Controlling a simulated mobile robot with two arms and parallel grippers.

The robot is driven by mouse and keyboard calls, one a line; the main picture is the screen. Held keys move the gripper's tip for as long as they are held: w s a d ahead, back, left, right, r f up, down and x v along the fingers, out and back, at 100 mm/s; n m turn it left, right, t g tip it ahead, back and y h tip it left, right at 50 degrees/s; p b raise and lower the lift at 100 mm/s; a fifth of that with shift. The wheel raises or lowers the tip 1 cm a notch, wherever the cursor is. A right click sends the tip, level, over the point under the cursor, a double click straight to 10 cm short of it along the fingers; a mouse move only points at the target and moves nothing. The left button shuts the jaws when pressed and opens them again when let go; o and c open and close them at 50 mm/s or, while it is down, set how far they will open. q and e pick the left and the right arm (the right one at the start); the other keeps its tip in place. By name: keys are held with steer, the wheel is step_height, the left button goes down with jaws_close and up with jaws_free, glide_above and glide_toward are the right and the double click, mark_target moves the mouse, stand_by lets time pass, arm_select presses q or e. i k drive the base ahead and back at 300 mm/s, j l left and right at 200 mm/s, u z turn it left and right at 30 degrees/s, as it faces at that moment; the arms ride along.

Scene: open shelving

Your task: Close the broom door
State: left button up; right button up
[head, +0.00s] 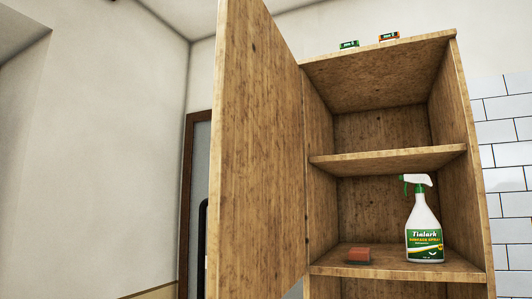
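The wooden cabinet door (255,150) stands wide open, swung out toward me on the left of the tall wooden cabinet (318,205). It is hinged along the cabinet's left side, and its top and lower edges run out of the picture. The cabinet's open front shows its shelves. No broom is visible. Neither of my grippers is in view.
A white spray bottle (423,228) and a reddish-brown block (359,255) stand on a lower shelf (395,263). The upper shelf (385,158) is empty. Two small boxes (349,45) (389,36) sit on top. White tiles (508,140) cover the wall at right.

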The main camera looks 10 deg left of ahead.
mark_target(256, 236)
steer(key=j+z, duration=0.25)
steer(key=j, duration=0.45)
steer(key=j+z, duration=0.25)
steer(key=j, duration=0.45)
steer(key=i+j+z, duration=0.2)
steer(key=i+j, duration=0.15)
steer(key=i+j+z, duration=0.25)
steer(key=j, duration=0.25)
steer(key=i+l, duration=0.05)
